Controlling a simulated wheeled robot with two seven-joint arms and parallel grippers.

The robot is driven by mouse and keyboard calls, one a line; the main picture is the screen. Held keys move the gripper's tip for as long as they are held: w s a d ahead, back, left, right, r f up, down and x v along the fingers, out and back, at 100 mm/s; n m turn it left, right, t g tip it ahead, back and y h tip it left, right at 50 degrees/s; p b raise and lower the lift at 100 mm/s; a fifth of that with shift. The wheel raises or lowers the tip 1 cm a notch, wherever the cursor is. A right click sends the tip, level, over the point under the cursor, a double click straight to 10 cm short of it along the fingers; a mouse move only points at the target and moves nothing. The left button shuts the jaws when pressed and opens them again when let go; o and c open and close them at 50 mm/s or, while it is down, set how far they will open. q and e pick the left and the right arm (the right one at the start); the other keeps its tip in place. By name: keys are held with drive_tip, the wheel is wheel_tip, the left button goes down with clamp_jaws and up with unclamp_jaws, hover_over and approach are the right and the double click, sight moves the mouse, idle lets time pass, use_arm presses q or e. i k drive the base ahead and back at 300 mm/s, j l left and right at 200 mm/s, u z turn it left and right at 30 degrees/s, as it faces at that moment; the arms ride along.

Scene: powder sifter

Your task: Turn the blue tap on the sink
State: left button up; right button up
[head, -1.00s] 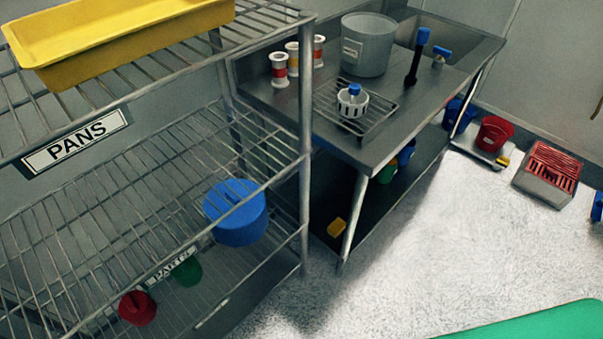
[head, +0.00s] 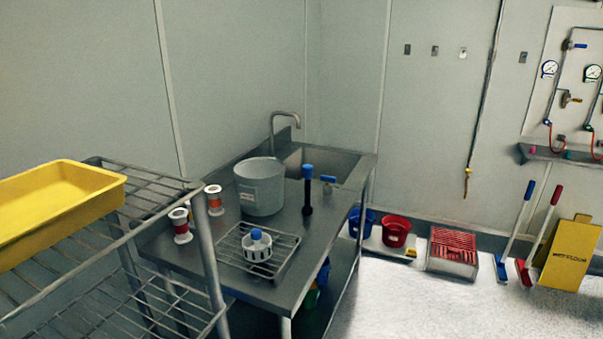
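A steel sink (head: 318,162) is set into the far end of the steel counter, with a curved grey spout (head: 285,116) behind it. A small tap with a blue handle (head: 328,180) stands at the front edge of the sink. A black upright tool with a blue top (head: 308,188) stands just left of it. Neither of my grippers shows in the head view.
A grey bucket (head: 259,188), a rack (head: 258,265) with a white-and-blue part (head: 257,246) and several spools are on the counter (head: 322,222). A wire shelf (head: 150,222) with a yellow tray (head: 60,205) stands at left.

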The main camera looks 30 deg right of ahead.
sight(328, 180)
drive_tip(key=i+l, duration=0.1)
drive_tip(key=l, duration=0.25)
drive_tip(key=i+l, duration=0.15)
drive_tip(key=l, duration=0.25)
drive_tip(key=i+l+z, duration=0.1)
drive_tip(key=l, duration=0.25)
drive_tip(key=i+l, duration=0.15)
drive_tip(key=l, duration=0.2)
drive_tip(key=i+l+z, duration=0.1)
drive_tip(key=l, duration=0.3)
